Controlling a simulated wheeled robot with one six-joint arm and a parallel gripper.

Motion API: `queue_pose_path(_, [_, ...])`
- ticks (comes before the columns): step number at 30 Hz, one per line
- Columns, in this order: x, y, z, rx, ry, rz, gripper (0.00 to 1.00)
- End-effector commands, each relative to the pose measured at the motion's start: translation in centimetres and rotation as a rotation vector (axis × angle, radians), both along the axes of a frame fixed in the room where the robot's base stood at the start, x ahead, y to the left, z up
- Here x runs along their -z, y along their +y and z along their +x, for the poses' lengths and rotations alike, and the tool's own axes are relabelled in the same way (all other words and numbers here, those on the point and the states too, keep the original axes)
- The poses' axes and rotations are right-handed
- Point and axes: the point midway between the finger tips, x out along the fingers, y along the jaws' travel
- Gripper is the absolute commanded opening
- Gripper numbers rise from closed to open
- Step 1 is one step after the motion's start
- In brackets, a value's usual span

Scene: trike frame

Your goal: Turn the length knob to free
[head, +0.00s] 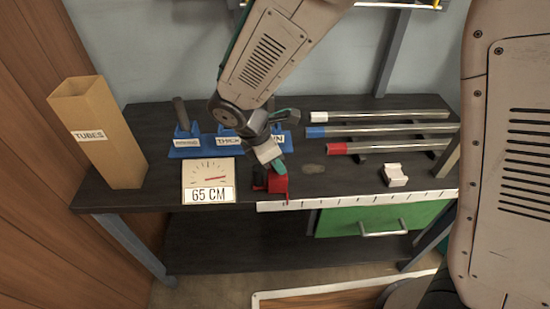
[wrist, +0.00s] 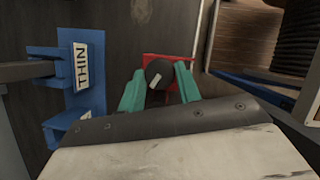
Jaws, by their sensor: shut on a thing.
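The length knob (wrist: 155,70) is round and black with a white pointer line, which lies at a slant in the wrist view. It sits at the red block (head: 279,186) near the bench's front edge; the block also shows behind the knob in the wrist view (wrist: 178,59). My gripper (head: 277,168) comes down over the block from above. Its two green fingers (wrist: 160,78) stand on either side of the knob and are shut on it. My gripper hides most of the knob in the head view. I see no readable free mark.
A dial with a red needle and a "65 CM" label (head: 208,181) stands left of the block. Blue holders (head: 185,152) stand behind. Several tubes (head: 385,132) lie back right. A white block (head: 394,175) and a ruler strip (head: 350,200) are to the right.

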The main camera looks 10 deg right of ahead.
Motion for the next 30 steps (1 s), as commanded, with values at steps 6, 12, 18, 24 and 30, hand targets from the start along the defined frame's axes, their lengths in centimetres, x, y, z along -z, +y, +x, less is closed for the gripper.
queue_pose_path(6, [-0.02,-0.09,-0.18,-0.192,-0.001,0.000,0.11])
queue_pose_path(12, [0.00,-0.14,-0.26,-0.334,0.000,0.000,0.11])
queue_pose_path(18, [0.00,-0.20,-0.32,-0.430,0.000,0.000,0.11])
queue_pose_path(24, [0.02,-0.20,-0.31,-0.479,0.001,0.000,0.11])
queue_pose_path(30, [0.02,-0.20,-0.31,-0.494,0.000,0.000,0.11])
